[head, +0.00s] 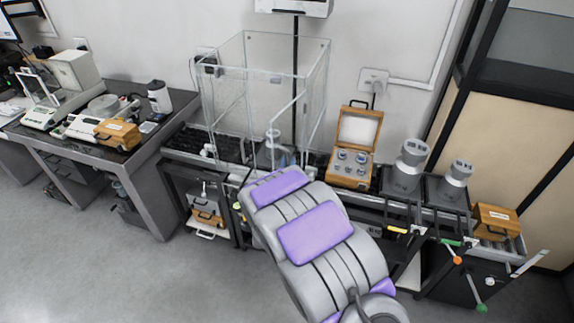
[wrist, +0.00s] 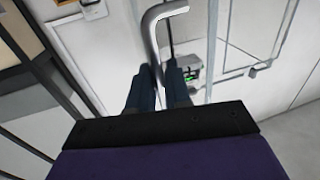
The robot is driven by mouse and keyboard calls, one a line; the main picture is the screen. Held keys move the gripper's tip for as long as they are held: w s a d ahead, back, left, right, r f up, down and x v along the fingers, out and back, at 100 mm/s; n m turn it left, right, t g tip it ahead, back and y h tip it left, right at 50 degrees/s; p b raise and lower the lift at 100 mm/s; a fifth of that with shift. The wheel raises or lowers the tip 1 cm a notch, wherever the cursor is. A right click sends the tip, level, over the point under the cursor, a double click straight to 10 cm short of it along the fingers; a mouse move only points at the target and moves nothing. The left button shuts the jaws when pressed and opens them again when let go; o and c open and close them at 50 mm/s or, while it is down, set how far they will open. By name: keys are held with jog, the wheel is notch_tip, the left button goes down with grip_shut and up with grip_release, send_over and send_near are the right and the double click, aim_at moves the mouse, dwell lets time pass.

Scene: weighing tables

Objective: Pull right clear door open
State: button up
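A tall clear enclosure (head: 225,80) with thin pale edges stands on the middle table in the head view. Its right clear door (head: 290,118) appears turned at an angle out from the front, its upper edge slanting toward me. A bent grey metal handle (wrist: 150,35) shows large in the wrist view and runs down between my two dark fingers. My gripper (wrist: 158,75) is closed around this handle, one finger close on each side. In the head view my gripper (head: 282,152) is at the enclosure's lower front right, partly hidden by my arm.
An open wooden box of weights (head: 351,165) and grey cylindrical weights (head: 408,167) stand right of the enclosure. Balances (head: 85,125) and a wooden case (head: 118,135) are on the left table (head: 148,150). The floor (head: 90,260) at front left is clear.

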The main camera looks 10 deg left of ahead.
jog(key=shift+o, duration=0.7)
jog(key=shift+w+a+f, duration=0.1)
jog(key=shift+w, duration=0.05)
jog(key=shift+o, duration=1)
jog(key=shift+a, duration=0.1)
jog(key=shift+s, duration=0.25)
jog(key=s+p, duration=1)
jog(key=s, duration=0.7)
jog(key=shift+d, duration=0.3)
